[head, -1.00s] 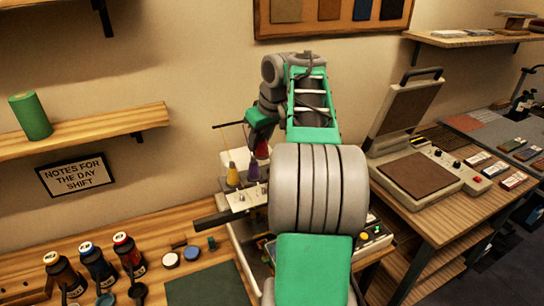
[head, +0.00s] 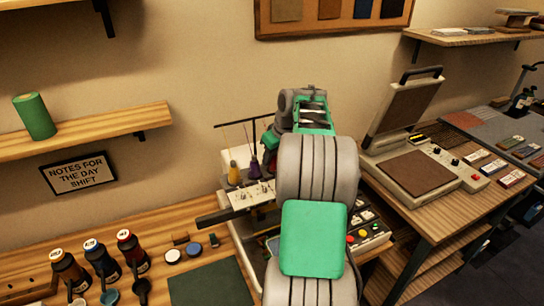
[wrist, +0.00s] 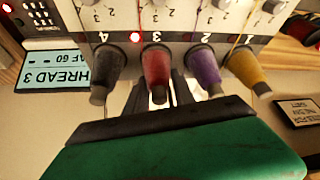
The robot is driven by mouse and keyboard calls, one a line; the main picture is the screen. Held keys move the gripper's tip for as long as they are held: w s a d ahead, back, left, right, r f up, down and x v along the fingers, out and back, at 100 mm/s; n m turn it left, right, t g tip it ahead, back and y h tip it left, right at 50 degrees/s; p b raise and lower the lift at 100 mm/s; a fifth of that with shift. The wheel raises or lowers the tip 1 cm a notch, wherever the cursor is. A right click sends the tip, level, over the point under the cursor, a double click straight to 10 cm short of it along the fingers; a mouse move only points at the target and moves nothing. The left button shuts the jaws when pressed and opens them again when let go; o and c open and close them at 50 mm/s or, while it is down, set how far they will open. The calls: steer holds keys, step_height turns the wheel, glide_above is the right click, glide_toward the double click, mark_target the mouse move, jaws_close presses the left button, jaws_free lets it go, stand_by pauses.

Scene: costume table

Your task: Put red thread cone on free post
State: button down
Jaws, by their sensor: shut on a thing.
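My gripper (wrist: 160,94) is shut on the red thread cone (wrist: 156,66); its dark fingers show on either side of the cone's lower part in the wrist view. The red cone is in line with the others at the place marked 3, between a black cone (wrist: 104,68) at 4 and a purple cone (wrist: 203,66) at 2. A yellow cone (wrist: 249,68) is at 1. I cannot tell whether the red cone is seated on its post, as that is hidden. In the head view my arm hides most of the gripper and the red cone.
The thread machine (head: 240,200) stands on the wooden table (head: 110,238), with a thread rail above the cones. Several bottles (head: 102,260) are at left. A heat press (head: 425,178) is on the right table. A label reading THREAD 3 (wrist: 52,73) is on the machine.

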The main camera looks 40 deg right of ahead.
steer(key=c, duration=1.1)
jaws_free()
steer(key=shift+f, duration=0.1)
steer(key=shift+o, duration=0.2)
